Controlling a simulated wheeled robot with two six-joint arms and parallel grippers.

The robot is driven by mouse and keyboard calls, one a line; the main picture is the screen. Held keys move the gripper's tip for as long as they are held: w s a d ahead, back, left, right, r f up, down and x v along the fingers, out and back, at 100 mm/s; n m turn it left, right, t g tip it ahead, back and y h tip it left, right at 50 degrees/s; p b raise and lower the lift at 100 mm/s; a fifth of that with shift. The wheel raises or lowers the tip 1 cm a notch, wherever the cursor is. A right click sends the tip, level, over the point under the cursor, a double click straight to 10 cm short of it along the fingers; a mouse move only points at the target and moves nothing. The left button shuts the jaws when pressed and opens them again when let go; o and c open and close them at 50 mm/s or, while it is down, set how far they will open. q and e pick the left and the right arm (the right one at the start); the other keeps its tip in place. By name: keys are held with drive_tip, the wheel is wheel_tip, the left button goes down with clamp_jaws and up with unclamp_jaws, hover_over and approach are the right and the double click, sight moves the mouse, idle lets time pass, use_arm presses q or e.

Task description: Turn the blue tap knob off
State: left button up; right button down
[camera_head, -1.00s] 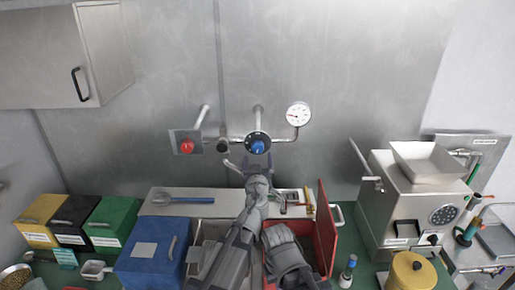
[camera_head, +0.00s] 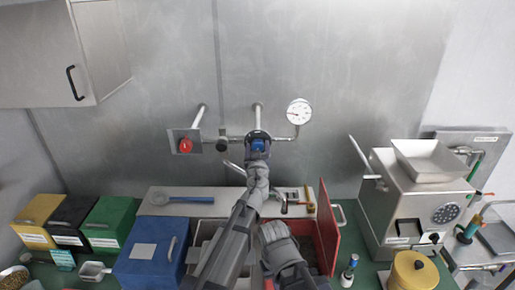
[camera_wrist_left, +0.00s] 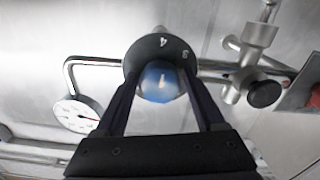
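The blue tap knob (camera_head: 258,146) sits on a round black dial on the wall pipe, mostly covered by my gripper in the head view. In the left wrist view the blue knob (camera_wrist_left: 160,82) shows a white mark, and the black dial behind it shows numbers. My left gripper (camera_head: 258,155) is at the knob, its fingers reaching up to it. In the left wrist view its two fingers (camera_wrist_left: 160,88) stand on either side of the knob, apart from each other; firm contact is not clear.
A red knob (camera_head: 185,146) is left of the blue one. A round gauge (camera_head: 299,112) is to the right. Below are a blue box (camera_head: 135,262), an open red box (camera_head: 328,225) and a steel machine (camera_head: 405,200).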

use_arm(q)
drive_tip(key=c, duration=1)
drive_tip(key=shift+c, duration=0.2)
